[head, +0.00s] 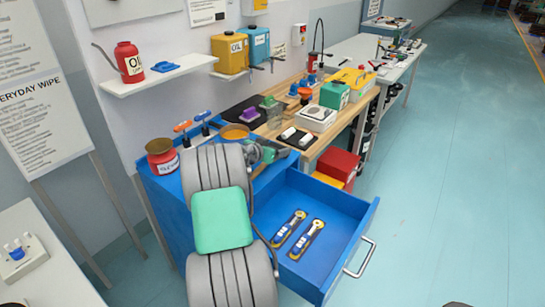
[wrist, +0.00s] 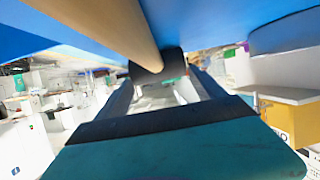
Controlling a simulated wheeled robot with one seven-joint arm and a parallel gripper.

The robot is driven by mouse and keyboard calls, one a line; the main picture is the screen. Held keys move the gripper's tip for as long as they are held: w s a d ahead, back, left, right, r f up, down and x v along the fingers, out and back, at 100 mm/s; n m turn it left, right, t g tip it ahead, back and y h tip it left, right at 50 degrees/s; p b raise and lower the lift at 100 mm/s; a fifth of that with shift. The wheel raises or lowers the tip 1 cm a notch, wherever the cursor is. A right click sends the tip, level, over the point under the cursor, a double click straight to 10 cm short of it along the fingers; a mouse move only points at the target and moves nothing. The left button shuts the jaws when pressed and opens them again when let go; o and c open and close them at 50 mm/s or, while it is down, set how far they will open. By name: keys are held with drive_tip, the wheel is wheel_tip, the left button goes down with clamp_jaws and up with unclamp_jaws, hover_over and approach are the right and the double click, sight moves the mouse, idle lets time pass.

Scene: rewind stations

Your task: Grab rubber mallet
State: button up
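The rubber mallet shows in the wrist view as a tan wooden handle (wrist: 122,28) running down to a dark cylindrical head (wrist: 156,70). The head lies at the far end of the gap between my fingertips; I cannot tell whether they touch it. My gripper (wrist: 160,80) has its two dark fingers spread wide apart. In the head view, my gripper (head: 268,153) is low over the rear part of the blue cabinet's top, and my arm hides much of that area. A short piece of wooden handle (head: 260,170) shows just below the gripper.
The blue cabinet's drawer (head: 352,216) is open, with two yellow-and-blue tools (head: 289,228) inside. A wooden bench (head: 312,148) with several items adjoins. The floor at right is clear.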

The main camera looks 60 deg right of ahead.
drive_tip(key=c, duration=1.2)
drive_tip(key=shift+c, duration=0.6)
drive_tip(key=shift+r, duration=0.15)
